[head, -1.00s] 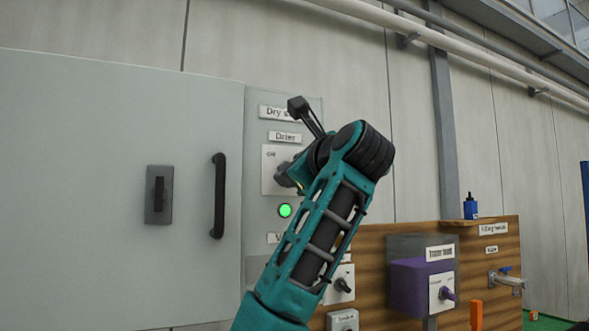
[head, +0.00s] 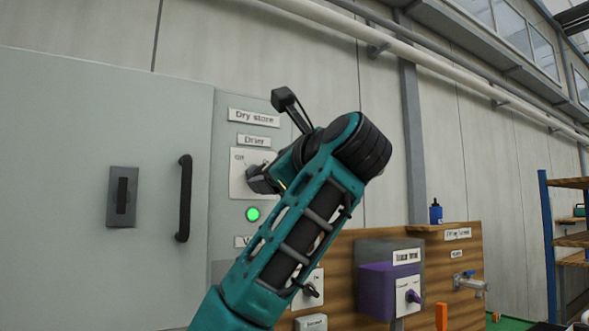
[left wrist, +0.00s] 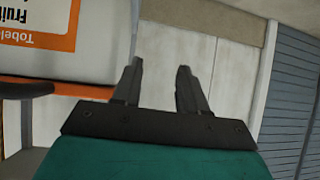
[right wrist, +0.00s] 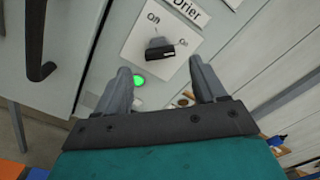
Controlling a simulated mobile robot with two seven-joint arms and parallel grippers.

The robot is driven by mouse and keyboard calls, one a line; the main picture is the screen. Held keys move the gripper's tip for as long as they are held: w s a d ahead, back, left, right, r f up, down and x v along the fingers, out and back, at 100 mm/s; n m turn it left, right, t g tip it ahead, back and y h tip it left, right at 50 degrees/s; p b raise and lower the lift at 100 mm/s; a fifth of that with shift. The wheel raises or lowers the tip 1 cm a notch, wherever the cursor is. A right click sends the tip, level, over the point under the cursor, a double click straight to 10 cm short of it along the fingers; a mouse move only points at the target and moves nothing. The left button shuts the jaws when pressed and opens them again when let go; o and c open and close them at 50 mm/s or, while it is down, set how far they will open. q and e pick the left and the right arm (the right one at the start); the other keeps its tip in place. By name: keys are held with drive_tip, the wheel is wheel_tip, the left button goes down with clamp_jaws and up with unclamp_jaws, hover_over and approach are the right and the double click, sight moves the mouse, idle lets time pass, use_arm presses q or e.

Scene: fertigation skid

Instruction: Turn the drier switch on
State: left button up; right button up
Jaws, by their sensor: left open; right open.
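The drier switch plate (head: 238,186) is on the grey cabinet's right-hand panel, under a "Drier" label (head: 254,141). In the head view my right gripper (head: 262,180) is in front of the plate and hides the knob. In the right wrist view the black switch knob (right wrist: 160,50) shows on its white plate, with "Off" and "On" marked above it. My right gripper (right wrist: 161,70) is open and empty; the knob appears between and just beyond its fingertips, with no contact visible. My left gripper (left wrist: 160,68) is open and empty, seen only in the left wrist view.
A green lamp (head: 252,214) glows below the switch. The cabinet has a black handle (head: 184,198) and a latch (head: 122,197). A purple box (head: 385,290) with a knob is at lower right. A white container (left wrist: 70,40) with an orange label is near my left gripper.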

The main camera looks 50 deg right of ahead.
drive_tip(key=b+v, duration=0.1)
drive_tip(key=v, duration=0.7)
idle(0.5)
